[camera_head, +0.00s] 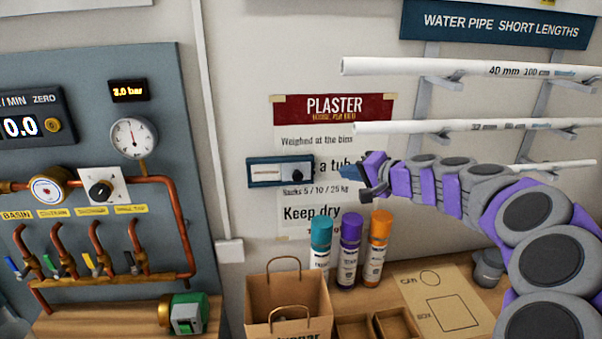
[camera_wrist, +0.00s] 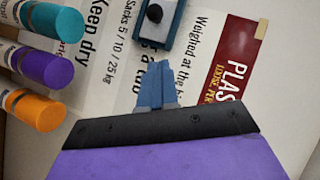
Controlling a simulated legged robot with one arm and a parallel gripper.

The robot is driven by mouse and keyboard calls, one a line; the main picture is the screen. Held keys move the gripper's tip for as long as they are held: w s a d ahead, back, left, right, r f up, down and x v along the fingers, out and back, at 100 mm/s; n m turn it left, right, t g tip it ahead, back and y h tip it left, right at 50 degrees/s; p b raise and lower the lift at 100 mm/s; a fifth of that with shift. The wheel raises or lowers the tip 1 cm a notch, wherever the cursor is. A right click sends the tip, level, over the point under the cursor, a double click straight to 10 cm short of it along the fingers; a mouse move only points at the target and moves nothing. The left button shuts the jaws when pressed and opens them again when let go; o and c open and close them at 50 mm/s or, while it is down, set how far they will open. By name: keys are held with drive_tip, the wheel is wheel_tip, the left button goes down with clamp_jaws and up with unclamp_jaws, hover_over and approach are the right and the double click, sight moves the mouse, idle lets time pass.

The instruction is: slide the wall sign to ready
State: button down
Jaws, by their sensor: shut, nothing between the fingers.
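The wall sign (camera_head: 264,172) is a small blue-framed slider on the wall, over the plaster poster. Its pale window is on the left and a black knob (camera_head: 297,174) sits on a white plate at its right end. No word is readable on it. The sign shows partly in the wrist view at the top (camera_wrist: 172,28), with the knob (camera_wrist: 154,13) in sight and the rest cut off. My gripper (camera_head: 347,171) is to the right of the sign, apart from it, pointing left. Its blue fingers (camera_wrist: 157,84) are together and empty.
Teal, purple and orange spray cans (camera_head: 349,250) stand below my gripper. A paper bag (camera_head: 287,304) stands on the bench below the sign. White pipes (camera_head: 450,126) on wall brackets are close above my arm. The pipe panel (camera_head: 100,75) is at left.

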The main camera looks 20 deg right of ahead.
drive_tip(key=b, duration=0.2)
approach(297, 174)
drive_tip(key=w+d+f, duration=0.1)
drive_tip(key=w+f, duration=0.2)
drive_tip(key=w, duration=0.3)
drive_tip(key=shift+a+r, duration=0.25)
drive_tip(key=shift+a, duration=0.2)
drive_tip(key=a, duration=0.3)
drive_tip(key=w+a+b, duration=0.1)
drive_tip(key=a, duration=0.2)
drive_tip(key=w+a, duration=0.1)
drive_tip(key=a, duration=0.2)
drive_tip(key=shift+w+b, duration=0.25)
drive_tip(key=shift+b, duration=0.05)
drive_tip(key=shift+d, duration=0.15)
